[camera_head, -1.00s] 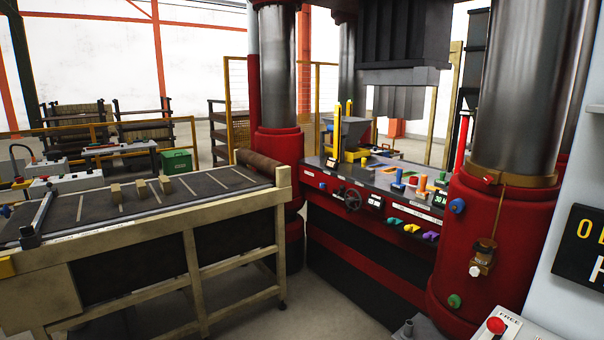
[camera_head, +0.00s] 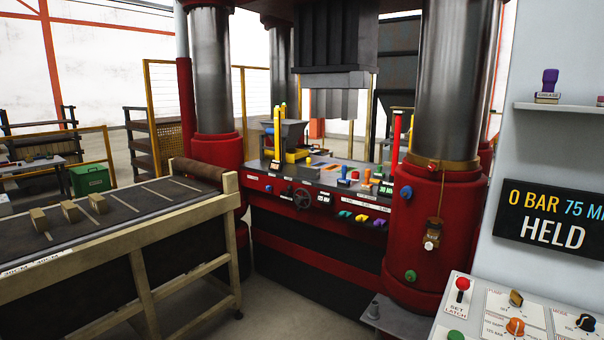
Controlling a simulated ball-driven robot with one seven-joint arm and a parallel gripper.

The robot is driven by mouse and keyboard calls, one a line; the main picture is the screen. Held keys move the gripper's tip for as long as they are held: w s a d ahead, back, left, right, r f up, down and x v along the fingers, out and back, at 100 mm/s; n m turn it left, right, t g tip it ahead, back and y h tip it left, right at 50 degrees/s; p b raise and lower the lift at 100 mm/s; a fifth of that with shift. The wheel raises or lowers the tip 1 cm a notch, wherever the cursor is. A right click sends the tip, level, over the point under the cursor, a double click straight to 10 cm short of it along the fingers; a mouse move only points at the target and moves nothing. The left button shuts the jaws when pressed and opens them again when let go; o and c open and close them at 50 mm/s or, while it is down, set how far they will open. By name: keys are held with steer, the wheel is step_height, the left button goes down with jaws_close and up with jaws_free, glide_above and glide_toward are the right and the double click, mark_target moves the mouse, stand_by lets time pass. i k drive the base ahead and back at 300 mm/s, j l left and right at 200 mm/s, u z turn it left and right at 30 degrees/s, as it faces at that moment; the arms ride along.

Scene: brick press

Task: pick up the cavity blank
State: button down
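I cannot tell which thing is the cavity blank. Several small coloured pieces stand or lie on the grey bed of the red press, among them an orange upright piece (camera_head: 367,176) and a blue one (camera_head: 343,173). Several coloured handles or tabs, one of them green (camera_head: 345,214), sit along the bed's front edge. Three tan blocks (camera_head: 70,211) rest on the dark belt table at the left. My gripper is not in view.
The belt table (camera_head: 110,238) fills the lower left. Thick red-based columns (camera_head: 430,235) flank the press. A control panel (camera_head: 485,325) stands at the lower right, under a display (camera_head: 550,222) reading "HELD". Some floor is free between the belt table and the press.

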mark_target(308, 171)
steer(key=i, duration=3.1)
